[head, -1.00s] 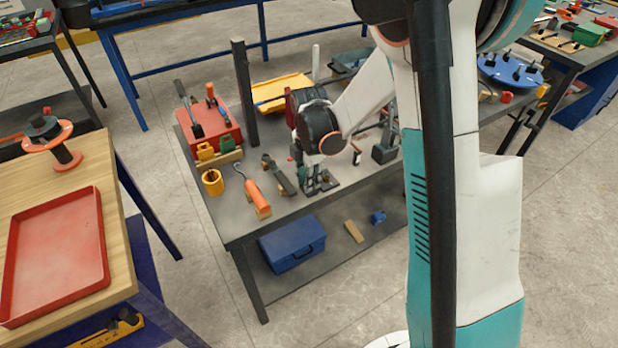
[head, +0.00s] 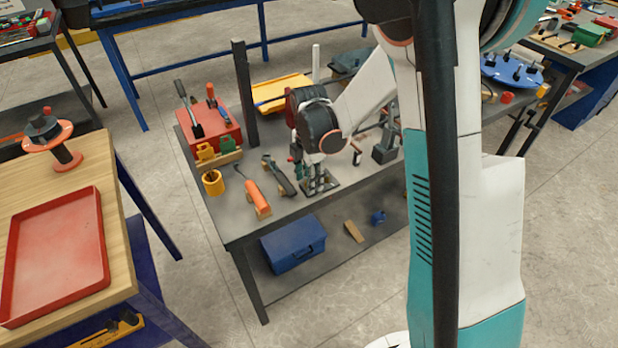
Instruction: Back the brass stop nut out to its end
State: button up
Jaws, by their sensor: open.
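My gripper (head: 305,170) hangs from my white and black arm over the right half of the dark work table, in the head view. It is small here and partly hidden by my own wrist. It is open. Just below and beside it a small dark fixture with a grid of posts (head: 322,183) stands on a flat plate on the table. I cannot make out the brass stop nut in this view. Whether the fingers touch anything cannot be told.
On the dark table (head: 233,219) are an orange-handled tool (head: 258,197), a black tool (head: 279,177), a yellow cup (head: 213,182), a red box (head: 208,132) and a dark upright post (head: 244,95). A blue toolbox (head: 293,246) sits on the lower shelf. The table's front left corner is clear.

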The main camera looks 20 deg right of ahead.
notch_tip(320, 180, up, 12)
jog(key=shift+f, duration=0.15)
dwell(0.3)
jog(key=s+r+m+t, duration=0.3)
jog(key=s+r+m, duration=0.1)
jog(key=s+m, duration=0.6)
jog(key=s+r+m+t, duration=0.4)
jog(key=s+r+m, duration=0.1)
jog(key=s+m, duration=0.5)
jog(key=shift+s+m, duration=0.3)
jog(key=shift+s, duration=0.5)
